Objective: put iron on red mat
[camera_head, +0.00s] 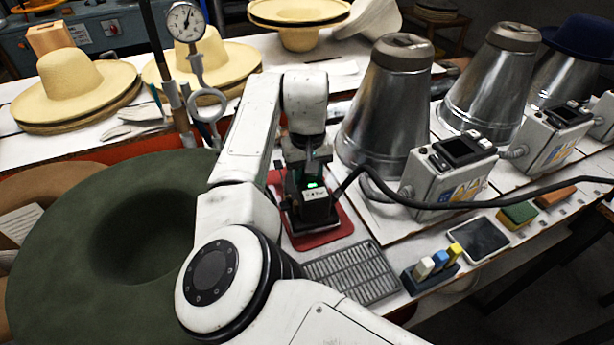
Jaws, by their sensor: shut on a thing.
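The iron (316,208) is a small dark block with a pale box and a green light on it; a black cable runs from it to the right. My gripper (313,172) points down and is shut on the iron's top; its fingertips are partly hidden by the iron. The red mat (331,232) lies on the white bench beneath the iron, showing around it on several sides. The iron is over the mat, but I cannot tell whether its base touches the mat. My arm hides part of the mat's left side.
A slotted metal rest (352,273) lies in front of the mat. A metal cone (386,105) and a control box (447,172) stand to the right. A large green hat (100,240) fills the left. A dial gauge (186,22) stands behind. The black cable crosses the right side.

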